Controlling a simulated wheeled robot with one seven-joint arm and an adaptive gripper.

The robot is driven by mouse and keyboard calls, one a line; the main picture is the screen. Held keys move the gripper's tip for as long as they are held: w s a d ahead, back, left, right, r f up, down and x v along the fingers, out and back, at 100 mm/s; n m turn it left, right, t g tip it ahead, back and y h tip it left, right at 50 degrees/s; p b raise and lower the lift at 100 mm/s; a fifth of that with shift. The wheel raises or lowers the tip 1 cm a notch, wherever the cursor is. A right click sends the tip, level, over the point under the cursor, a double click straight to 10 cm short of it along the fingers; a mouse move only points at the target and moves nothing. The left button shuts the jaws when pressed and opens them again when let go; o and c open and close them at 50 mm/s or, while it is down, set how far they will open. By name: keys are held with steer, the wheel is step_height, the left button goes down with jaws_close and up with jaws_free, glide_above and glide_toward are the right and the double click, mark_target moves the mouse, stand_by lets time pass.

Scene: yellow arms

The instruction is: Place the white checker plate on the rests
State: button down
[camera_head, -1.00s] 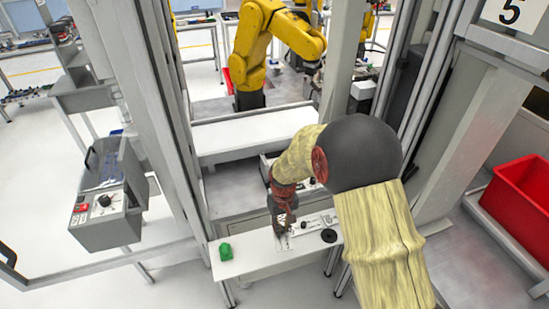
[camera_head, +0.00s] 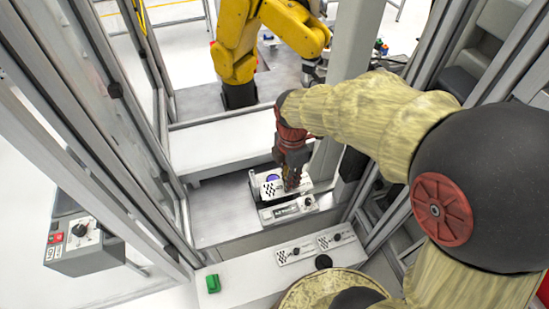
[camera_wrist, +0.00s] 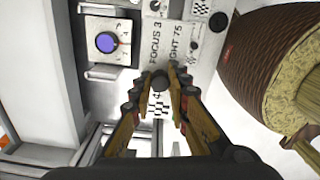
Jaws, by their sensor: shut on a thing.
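My gripper (camera_head: 291,184) is shut on the white checker plate (camera_head: 272,188), over the low grey bench behind the front table. The plate's black checks show to the left of the fingers. In the wrist view my gripper (camera_wrist: 160,90) has its fingertips at a dark knob (camera_wrist: 160,83), with a checkered patch just below it. A unit with a blue-purple knob (camera_wrist: 106,42) lies beside the fingers; the knob also shows just behind the plate in the head view (camera_head: 272,178). I cannot make out the rests clearly, nor whether the plate touches anything beneath.
A pale unit with a dark knob (camera_head: 288,209) lies just in front of the held plate. Two checkered plates (camera_head: 295,252) (camera_head: 337,239), a green block (camera_head: 212,283) and a black disc (camera_head: 323,262) are on the front table. Upright frame posts stand on both sides; a yellow arm (camera_head: 236,50) stands behind.

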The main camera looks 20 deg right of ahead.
steer(key=shift+w+f+b, duration=0.25)
steer(key=shift+w+f, duration=2.95)
steer(key=shift+w, duration=0.3)
steer(key=shift+w+f+b, duration=0.2)
steer(key=shift+w+f, duration=3)
steer(key=shift+w, duration=0.25)
steer(key=shift+f, duration=0.2)
steer(key=c, duration=1.7)
jaws_free()
steer(key=shift+r, duration=0.15)
